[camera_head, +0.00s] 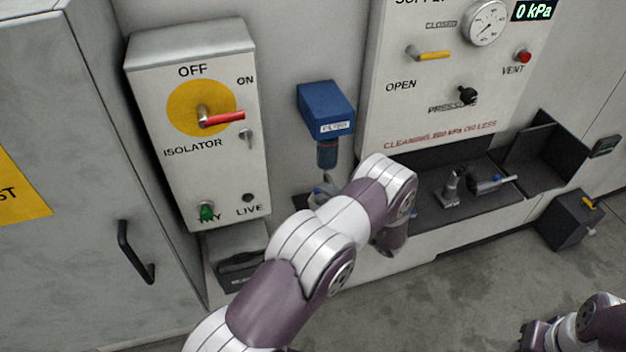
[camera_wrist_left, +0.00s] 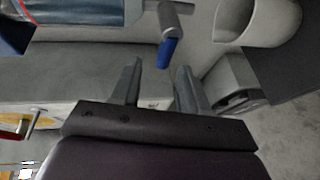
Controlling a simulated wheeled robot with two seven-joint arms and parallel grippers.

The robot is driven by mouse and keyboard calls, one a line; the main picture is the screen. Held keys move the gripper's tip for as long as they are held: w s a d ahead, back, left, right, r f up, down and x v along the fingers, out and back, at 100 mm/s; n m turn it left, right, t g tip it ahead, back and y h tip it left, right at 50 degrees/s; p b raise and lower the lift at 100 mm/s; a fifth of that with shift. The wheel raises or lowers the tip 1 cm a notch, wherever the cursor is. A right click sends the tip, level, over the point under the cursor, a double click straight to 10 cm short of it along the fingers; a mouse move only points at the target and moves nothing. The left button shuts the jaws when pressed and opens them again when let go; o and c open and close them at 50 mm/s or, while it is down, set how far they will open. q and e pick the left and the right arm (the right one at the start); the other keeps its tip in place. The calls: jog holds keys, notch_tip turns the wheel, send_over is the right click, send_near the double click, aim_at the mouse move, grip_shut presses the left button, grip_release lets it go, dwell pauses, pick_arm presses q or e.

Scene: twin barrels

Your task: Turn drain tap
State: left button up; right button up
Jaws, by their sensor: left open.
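The drain tap's blue lever (camera_wrist_left: 169,50) shows in the left wrist view, on a grey fitting at the end of the filter bowl (camera_wrist_left: 90,15). In the head view, the filter (camera_head: 325,108) hangs on the wall; my left arm covers much of the area below its bowl (camera_head: 327,154). My left gripper (camera_wrist_left: 158,75) is open, with the lever just beyond and between its fingertips, not visibly gripped.
The isolator box (camera_head: 205,130) with a red handle (camera_head: 221,119) stands left of the filter. The supply panel (camera_head: 450,75) is to the right, above a dark tray (camera_head: 430,215) with metal parts. A pale rounded cup-like thing (camera_wrist_left: 262,28) lies beside the tap in the wrist view.

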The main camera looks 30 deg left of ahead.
pick_arm(q)
jog(key=p+x, duration=0.1)
jog(key=x, duration=0.5)
jog(key=shift+w+f+p, duration=0.2)
jog(key=shift+w+p, duration=0.15)
jog(key=shift+w+d, duration=0.1)
jog(key=shift+d, duration=0.05)
grip_shut()
pick_arm(e)
jog(key=shift+w+d+r, duration=0.1)
jog(key=shift+w+r, duration=0.2)
jog(key=shift+r, duration=0.25)
jog(key=shift+w+d+r, duration=0.1)
jog(key=shift+w+r, duration=0.2)
jog(key=shift+r, duration=0.2)
jog(key=shift+f, duration=0.1)
